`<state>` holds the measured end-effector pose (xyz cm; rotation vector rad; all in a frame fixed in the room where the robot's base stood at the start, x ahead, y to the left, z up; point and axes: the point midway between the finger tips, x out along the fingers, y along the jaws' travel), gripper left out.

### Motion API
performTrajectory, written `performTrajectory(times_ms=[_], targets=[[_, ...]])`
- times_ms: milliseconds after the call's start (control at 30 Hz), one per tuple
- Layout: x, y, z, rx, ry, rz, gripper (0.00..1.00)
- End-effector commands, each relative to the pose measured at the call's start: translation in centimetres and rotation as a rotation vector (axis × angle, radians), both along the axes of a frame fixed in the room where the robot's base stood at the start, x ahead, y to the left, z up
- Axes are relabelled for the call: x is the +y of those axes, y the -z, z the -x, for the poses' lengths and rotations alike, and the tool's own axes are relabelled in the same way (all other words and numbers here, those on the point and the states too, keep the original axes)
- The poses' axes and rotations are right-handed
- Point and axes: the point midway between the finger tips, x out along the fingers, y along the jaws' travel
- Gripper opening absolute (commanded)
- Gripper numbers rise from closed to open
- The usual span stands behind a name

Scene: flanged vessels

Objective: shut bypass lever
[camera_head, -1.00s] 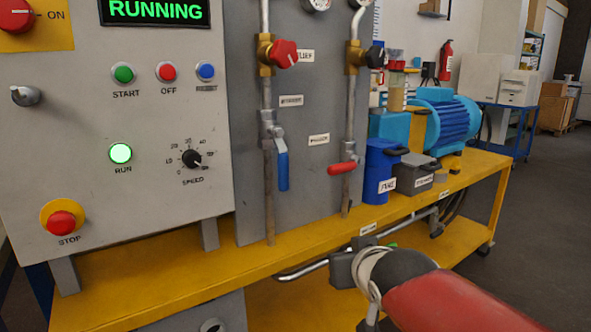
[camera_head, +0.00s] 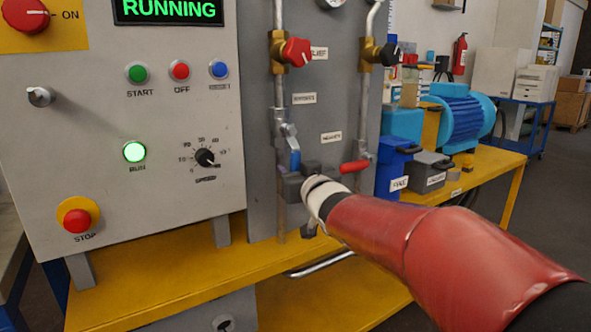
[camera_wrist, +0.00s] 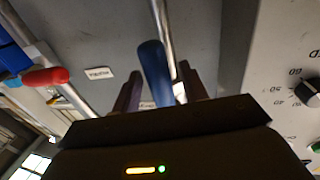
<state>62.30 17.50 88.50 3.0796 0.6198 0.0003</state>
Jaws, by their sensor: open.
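The blue-handled lever (camera_head: 295,160) sits on the left pipe's valve, below a small, blurred label (camera_head: 304,98) that seems to read bypass. Its handle hangs down along the pipe, and its lower part is hidden behind my gripper (camera_head: 289,187). In the wrist view the blue handle (camera_wrist: 154,72) stands between my two dark fingers (camera_wrist: 160,86). The fingers are open, one on each side of it; I cannot tell whether either touches it. A red lever (camera_head: 355,166) on the right pipe lies sideways across its pipe.
The control panel (camera_head: 120,190) with buttons and a speed knob (camera_head: 205,157) stands to the left. A red relief knob (camera_head: 297,52) is above the blue lever. Blue and grey boxes and a blue motor (camera_head: 465,118) stand on the yellow bench (camera_head: 165,285) to the right.

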Motion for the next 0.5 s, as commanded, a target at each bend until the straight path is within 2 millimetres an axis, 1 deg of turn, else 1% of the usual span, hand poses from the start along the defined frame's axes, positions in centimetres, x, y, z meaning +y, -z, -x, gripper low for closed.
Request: performTrajectory(times_ms=[100, 300, 500], targets=[[0.14, -0.02, -0.33, 0.000, 0.000, 0.000, 0.43], [0.13, -0.01, -0.33, 0.000, 0.000, 0.000, 0.43], [0.12, 0.00, -0.32, 0.000, 0.000, 0.000, 0.17]])
